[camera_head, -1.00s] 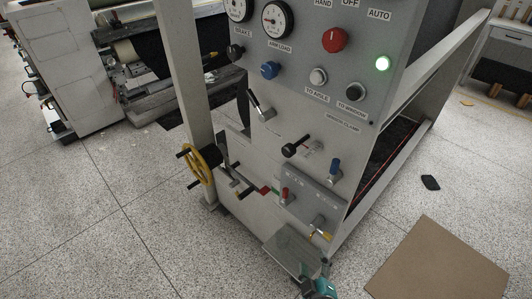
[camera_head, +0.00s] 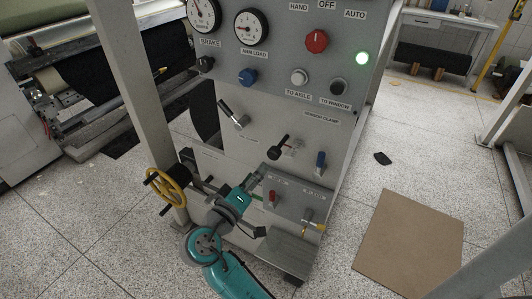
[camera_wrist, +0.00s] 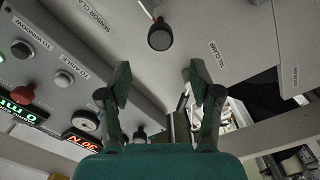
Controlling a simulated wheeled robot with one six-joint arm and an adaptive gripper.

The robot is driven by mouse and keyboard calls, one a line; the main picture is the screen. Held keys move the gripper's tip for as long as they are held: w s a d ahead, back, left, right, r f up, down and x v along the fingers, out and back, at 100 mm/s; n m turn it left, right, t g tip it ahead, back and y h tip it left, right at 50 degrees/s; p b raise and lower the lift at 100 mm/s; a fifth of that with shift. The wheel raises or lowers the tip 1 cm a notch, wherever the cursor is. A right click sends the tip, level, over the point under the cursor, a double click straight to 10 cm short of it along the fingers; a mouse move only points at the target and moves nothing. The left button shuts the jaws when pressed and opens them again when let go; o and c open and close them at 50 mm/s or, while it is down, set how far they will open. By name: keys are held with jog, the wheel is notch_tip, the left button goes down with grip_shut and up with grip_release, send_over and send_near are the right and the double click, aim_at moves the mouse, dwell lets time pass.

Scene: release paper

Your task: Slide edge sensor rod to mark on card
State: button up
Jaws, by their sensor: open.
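My gripper (camera_head: 256,181) is in front of the lower part of the grey machine panel. In the wrist view, its two dark green fingers (camera_wrist: 160,88) are apart with nothing between them. A black-knobbed lever (camera_head: 279,148) sticks out of the panel near the SENSOR CLAMP label (camera_head: 321,117). A black knob (camera_wrist: 160,36) shows beyond the fingertips in the wrist view, apart from them. A dark bar and bracket (camera_head: 196,172) lie left of the gripper, partly hidden by my arm. I cannot tell which part is the sensor rod, and I cannot make out the card or its mark.
A yellow handwheel (camera_head: 167,188) stands left of my arm. A brown board (camera_head: 409,241) lies on the open floor.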

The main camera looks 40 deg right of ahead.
aim_at(271, 156)
jog(key=x, duration=1)
jog(key=shift+w+d+f, duration=0.1)
jog(key=shift+d, duration=0.15)
grip_shut()
